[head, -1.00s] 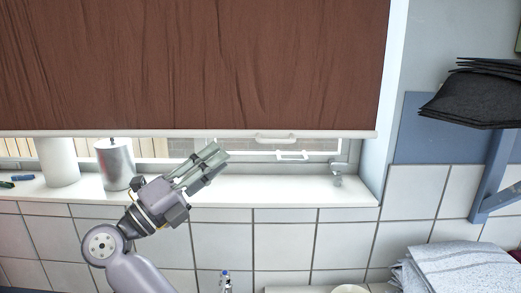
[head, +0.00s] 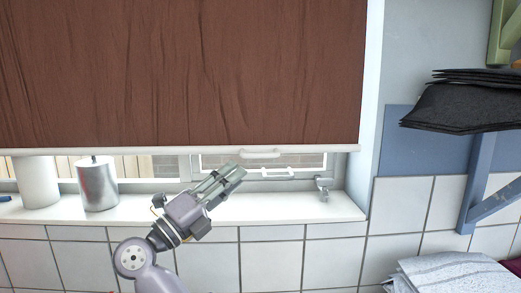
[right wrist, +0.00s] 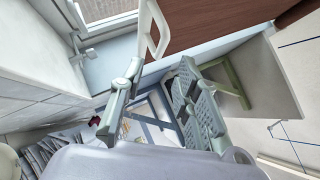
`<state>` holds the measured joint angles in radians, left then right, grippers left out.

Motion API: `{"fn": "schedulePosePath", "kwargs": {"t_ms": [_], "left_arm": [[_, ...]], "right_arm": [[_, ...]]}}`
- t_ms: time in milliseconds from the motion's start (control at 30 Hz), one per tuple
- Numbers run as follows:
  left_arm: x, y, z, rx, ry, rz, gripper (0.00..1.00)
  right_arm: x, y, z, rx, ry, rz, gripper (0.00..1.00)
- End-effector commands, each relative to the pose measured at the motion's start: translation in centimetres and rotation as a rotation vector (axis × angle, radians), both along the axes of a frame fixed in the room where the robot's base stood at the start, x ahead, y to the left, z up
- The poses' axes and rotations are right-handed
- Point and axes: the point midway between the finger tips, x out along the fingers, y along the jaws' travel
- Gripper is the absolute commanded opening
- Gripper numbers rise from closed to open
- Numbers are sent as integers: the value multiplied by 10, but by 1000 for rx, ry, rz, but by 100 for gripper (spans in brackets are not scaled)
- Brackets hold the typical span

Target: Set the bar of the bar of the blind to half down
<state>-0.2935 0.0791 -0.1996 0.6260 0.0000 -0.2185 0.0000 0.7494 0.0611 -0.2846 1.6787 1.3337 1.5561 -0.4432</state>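The brown blind (head: 180,75) hangs over the window with a white bar (head: 325,149) along its lower edge. The bar is a short way above the window sill. A small white handle (head: 260,154) is on the bar, right of its middle. My right gripper (head: 234,178) is open and empty, just below and left of the handle, fingers pointing up and right. In the right wrist view a white loop handle (right wrist: 152,28) is near the tip of one finger; I cannot tell whether they touch. My left gripper is out of view.
A white cylinder (head: 36,182) and a metal canister (head: 98,186) stand on the sill (head: 270,208) left of my gripper. A window latch (head: 321,188) is to the right. Dark folded cloths (head: 462,105) are on a wall shelf; light towels (head: 450,272) lie lower right.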

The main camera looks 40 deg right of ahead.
Motion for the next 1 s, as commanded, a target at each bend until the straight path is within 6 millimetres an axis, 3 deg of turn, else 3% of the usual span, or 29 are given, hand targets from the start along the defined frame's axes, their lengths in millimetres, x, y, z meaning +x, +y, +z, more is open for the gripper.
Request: {"fn": "schedulePosePath", "kwargs": {"t_ms": [200, 433, 867, 1000], "left_arm": [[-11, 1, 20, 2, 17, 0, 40], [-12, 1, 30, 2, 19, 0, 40], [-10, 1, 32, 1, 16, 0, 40], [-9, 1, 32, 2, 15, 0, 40]], "right_arm": [[-1, -45, 23, -3, 0, -3, 30], [-1, -75, 34, -3, 1, -1, 30], [-1, -85, 36, 0, -1, 1, 30], [-1, -85, 36, 0, -1, 1, 21]]}}
